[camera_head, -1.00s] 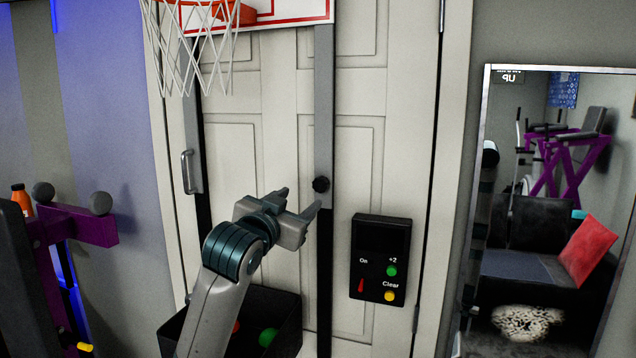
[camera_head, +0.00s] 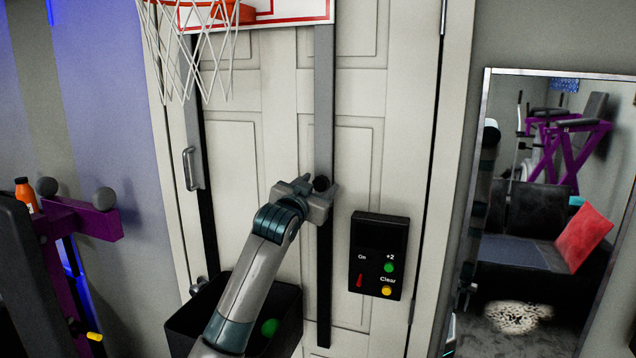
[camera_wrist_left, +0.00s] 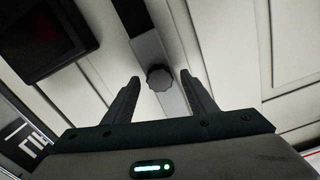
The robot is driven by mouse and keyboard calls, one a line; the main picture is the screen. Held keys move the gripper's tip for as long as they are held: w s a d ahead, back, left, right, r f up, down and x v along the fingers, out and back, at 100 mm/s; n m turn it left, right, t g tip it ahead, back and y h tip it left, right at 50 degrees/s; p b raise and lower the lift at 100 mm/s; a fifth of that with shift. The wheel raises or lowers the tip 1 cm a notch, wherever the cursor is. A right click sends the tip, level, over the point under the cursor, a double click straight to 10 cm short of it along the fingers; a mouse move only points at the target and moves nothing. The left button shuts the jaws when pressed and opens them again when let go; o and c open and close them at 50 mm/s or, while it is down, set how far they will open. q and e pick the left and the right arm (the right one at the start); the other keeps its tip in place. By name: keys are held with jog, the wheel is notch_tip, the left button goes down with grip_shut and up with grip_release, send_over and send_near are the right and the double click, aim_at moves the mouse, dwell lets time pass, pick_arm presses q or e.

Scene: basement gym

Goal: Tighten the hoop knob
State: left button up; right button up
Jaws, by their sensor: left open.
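The hoop knob (camera_head: 321,184) is a small dark round knob on the grey vertical strap (camera_head: 324,120) that hangs from the basketball hoop's backboard on the door. My left gripper (camera_head: 322,190) is open at the knob, with its fingers to either side of it in the head view. In the left wrist view the lobed black knob (camera_wrist_left: 160,78) shows between the two fingertips (camera_wrist_left: 162,85), apart from both. I cannot tell how far the fingers reach past it. My right gripper is not in view.
A black score box (camera_head: 378,255) with buttons hangs right of the strap. A black bin (camera_head: 290,315) with a green ball stands below my left arm. A mirror (camera_head: 545,220) is at the right. A purple rack (camera_head: 85,220) is at the left.

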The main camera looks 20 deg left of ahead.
pick_arm(q)
jog(key=c, duration=1.1)
jog(key=shift+o, duration=0.2)
jog(key=shift+m, duration=0.3)
jog(key=m, duration=0.8)
jog(key=shift+f+m, duration=0.1)
jog(key=shift+m, duration=0.2)
jog(key=m, duration=0.4)
jog(key=shift+d+m, duration=0.1)
jog(key=shift+m, duration=0.2)
jog(key=shift+f+m, duration=0.15)
jog(key=shift+m, duration=1.95)
